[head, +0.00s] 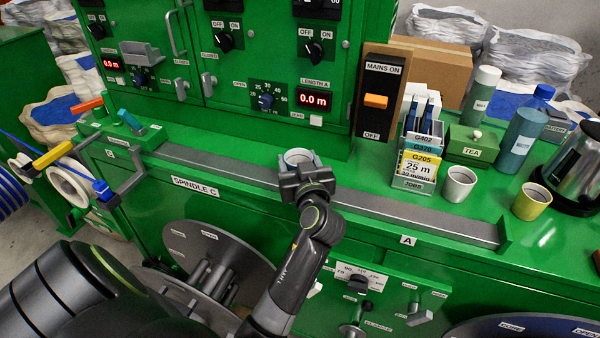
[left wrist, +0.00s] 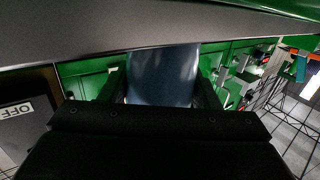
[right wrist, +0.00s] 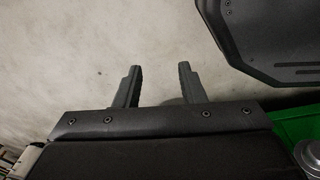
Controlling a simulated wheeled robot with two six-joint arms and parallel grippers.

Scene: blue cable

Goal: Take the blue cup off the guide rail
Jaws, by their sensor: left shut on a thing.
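A blue cup shows its rim (head: 299,156) in the head view and its dark blue side (left wrist: 163,78) in the left wrist view. My left gripper (head: 305,177) is shut on the cup, with one finger on each side of it. The grey guide rail (head: 420,213) runs across the green bench, passing under the gripper. In the left wrist view the cup meets the grey band of the rail (left wrist: 100,38). The cup's base is hidden in the head view, so I cannot tell whether it touches the rail. My right gripper (right wrist: 158,76) is open and empty.
A grey cup (head: 459,184), a yellow cup (head: 531,201) and a card box (head: 414,170) stand behind the rail at right. A kettle (head: 575,165) is at the far right. The green control cabinet (head: 265,75) rises close behind the held cup.

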